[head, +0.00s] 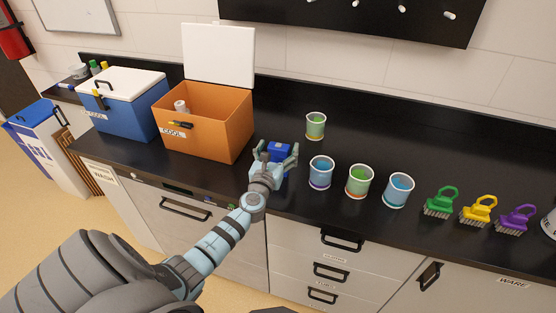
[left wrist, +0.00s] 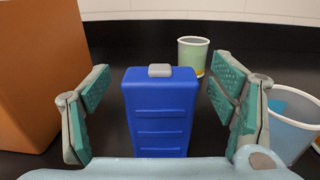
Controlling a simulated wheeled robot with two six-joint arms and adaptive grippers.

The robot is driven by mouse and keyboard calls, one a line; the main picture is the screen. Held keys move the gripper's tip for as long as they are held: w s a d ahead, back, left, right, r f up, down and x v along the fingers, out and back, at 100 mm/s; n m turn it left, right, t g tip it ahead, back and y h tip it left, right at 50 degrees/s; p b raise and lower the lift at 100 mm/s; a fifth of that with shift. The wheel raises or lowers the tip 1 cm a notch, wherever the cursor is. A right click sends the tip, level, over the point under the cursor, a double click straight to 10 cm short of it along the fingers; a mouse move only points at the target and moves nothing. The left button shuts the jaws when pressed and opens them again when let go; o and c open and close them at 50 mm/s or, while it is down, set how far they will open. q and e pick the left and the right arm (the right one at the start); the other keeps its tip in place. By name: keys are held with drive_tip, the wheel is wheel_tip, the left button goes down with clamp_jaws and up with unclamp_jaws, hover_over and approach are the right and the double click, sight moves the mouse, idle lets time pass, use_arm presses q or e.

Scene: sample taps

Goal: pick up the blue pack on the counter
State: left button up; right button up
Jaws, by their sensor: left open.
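The blue pack (head: 279,149) stands upright on the black counter (head: 285,207), right of the orange cooler. In the left wrist view the blue pack (left wrist: 160,115) shows as a ribbed blue block with a small grey cap on top. My left gripper (head: 277,152) is open, with one finger on each side of the pack. In the left wrist view the fingers of the gripper (left wrist: 160,108) stand apart from the pack, with a gap on both sides. The pack's lower end is hidden behind the gripper's palm. My right gripper is not in view.
The open orange cooler (head: 212,128) stands close on the left, with a blue cooler (head: 127,113) beyond it. A green cup (head: 316,126) is behind the pack, and a blue cup (head: 321,173) is close on the right. More cups and several brushes stand farther right.

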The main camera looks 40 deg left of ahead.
use_arm(q)
drive_tip(key=shift+w+a+f, duration=0.15)
drive_tip(key=shift+w+f, duration=0.05)
drive_tip(key=shift+w, duration=0.3)
drive_tip(key=c, duration=1.8)
drive_tip(key=shift+r, duration=0.2)
